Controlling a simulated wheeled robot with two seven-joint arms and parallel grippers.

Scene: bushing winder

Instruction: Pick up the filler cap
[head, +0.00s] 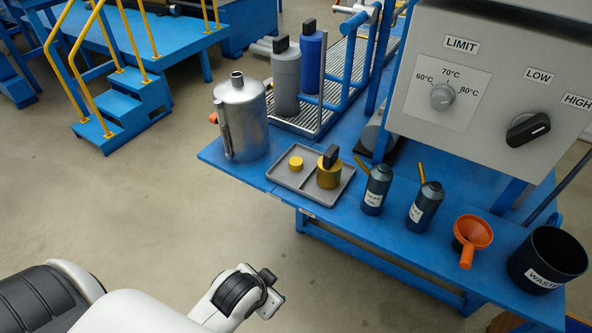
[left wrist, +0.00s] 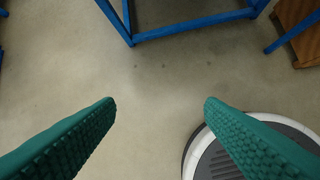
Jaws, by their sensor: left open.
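A grey two-compartment tray (head: 283,178) lies on the blue table. A small yellow cap (head: 296,163) sits in its left compartment. A larger yellow round part (head: 328,178) with a black block-like top stands in its right compartment. I cannot tell for sure which is the filler cap. In the head view my left arm ends over the floor in front of the table, with its fingers not clear. In the left wrist view my left gripper (left wrist: 160,103) shows two green ridged fingers spread wide, with only floor between them. My right gripper is not in view.
A metal can (head: 243,120) stands left of the tray. Two dark oil bottles (head: 376,190), an orange funnel (head: 472,232) and a black waste bin (head: 547,260) stand to the right. A control box (head: 440,125) overhangs the table's right side. Floor before the table is clear.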

